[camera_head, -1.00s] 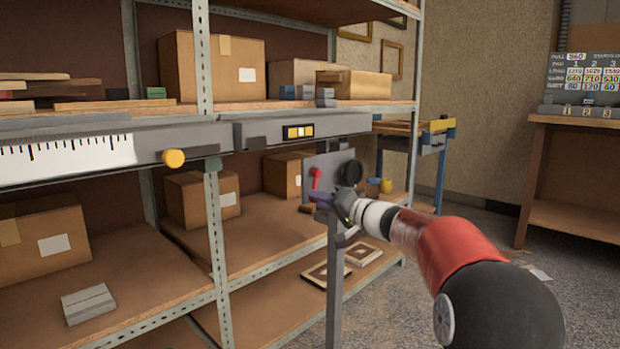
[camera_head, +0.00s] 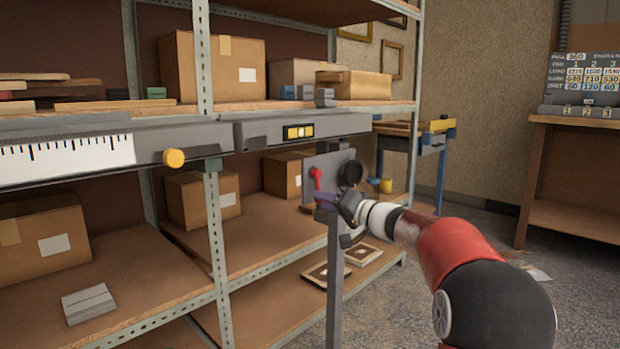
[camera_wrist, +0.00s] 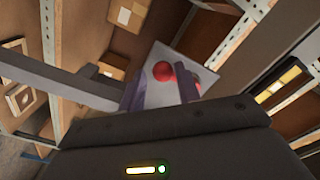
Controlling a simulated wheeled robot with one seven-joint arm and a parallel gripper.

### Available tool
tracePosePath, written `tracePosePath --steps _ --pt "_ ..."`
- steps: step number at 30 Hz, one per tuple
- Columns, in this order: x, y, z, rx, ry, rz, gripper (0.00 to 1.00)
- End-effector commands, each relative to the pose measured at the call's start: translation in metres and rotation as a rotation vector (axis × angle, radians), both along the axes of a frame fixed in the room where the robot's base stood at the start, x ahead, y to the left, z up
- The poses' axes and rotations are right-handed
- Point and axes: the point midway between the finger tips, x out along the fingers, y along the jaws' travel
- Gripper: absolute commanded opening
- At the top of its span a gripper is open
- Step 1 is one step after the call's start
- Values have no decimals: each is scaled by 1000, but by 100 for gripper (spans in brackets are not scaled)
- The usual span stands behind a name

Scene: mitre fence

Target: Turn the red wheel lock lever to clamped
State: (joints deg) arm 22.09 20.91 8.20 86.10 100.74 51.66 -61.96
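The red lever (camera_head: 317,180) is on the left part of a grey upright plate (camera_head: 338,163) on a post, in the head view. A black round knob (camera_head: 351,173) is to its right on the plate. My gripper (camera_head: 326,201) is just below and in front of the lever. In the wrist view my gripper (camera_wrist: 160,90) has its two purple-grey fingers apart. The lever's red ball end (camera_wrist: 163,71) shows in the gap between them, and more red shows by the right finger. I cannot tell whether a finger touches the lever.
A long grey fence rail with a scale (camera_head: 65,158) and a yellow knob (camera_head: 174,158) runs along the shelf at left. Shelves with cardboard boxes (camera_head: 212,68) stand behind. A wooden bench (camera_head: 575,130) is at right. Open floor lies between.

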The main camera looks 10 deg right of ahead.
Motion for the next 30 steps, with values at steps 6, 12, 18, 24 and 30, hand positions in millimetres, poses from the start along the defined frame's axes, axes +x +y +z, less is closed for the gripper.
tracePosePath --steps 6,12,18,24,30 --pt "1 -2 -1 1 1 -4 32" --pt "2 -3 -3 2 2 -6 32" --pt "1 -2 0 1 2 -6 32" --pt "0 -1 1 1 2 -6 32" --pt "-2 -2 2 1 1 -6 32"
